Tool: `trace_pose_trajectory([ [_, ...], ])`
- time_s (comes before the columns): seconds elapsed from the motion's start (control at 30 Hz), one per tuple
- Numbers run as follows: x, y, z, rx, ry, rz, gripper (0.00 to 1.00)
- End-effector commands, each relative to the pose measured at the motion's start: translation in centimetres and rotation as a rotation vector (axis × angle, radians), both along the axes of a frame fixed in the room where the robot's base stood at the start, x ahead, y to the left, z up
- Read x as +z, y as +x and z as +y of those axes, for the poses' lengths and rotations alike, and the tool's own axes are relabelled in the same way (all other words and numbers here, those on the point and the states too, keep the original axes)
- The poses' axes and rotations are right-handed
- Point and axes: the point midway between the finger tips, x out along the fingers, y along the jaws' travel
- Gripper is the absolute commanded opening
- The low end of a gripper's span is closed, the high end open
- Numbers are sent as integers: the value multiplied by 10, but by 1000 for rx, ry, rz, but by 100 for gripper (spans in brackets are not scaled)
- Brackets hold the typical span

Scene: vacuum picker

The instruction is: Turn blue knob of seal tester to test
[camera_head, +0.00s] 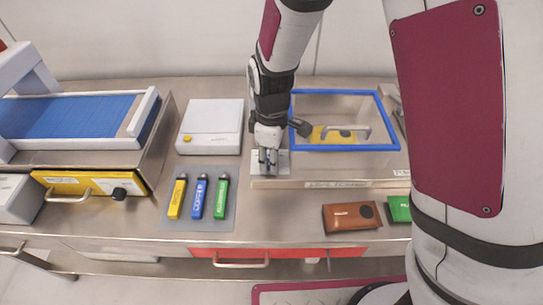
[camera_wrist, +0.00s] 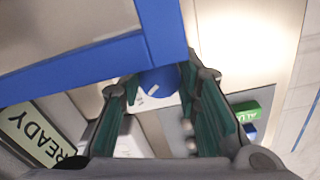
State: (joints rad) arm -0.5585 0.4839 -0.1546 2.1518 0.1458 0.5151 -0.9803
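The seal tester (camera_head: 330,183) is a metal box with a blue-framed clear lid (camera_head: 345,148), right of centre in the head view. Its blue knob (camera_wrist: 160,78) shows in the wrist view with a short white mark, slanted in the picture. My gripper (camera_head: 268,165) points down over the pale panel at the tester's left end. In the wrist view, the two green-padded fingers of my gripper (camera_wrist: 160,85) are apart, one on each side of the knob. Whether the pads touch it is hard to tell. In the head view my gripper hides the knob. A READY label (camera_wrist: 38,135) shows at left.
A brown pouch (camera_head: 350,217) and a green packet (camera_head: 398,208) lie in front. The blue lid frame (camera_wrist: 90,70) runs close beside my fingers.

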Motion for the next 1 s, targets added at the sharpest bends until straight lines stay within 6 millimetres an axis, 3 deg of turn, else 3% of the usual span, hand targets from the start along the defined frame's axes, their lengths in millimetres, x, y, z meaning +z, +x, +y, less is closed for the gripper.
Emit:
trace_pose_trajectory([
  [0.47,0,-1,0,-63,0,0,3],
  [1.0,1,-3,1,-508,0,0,3],
])
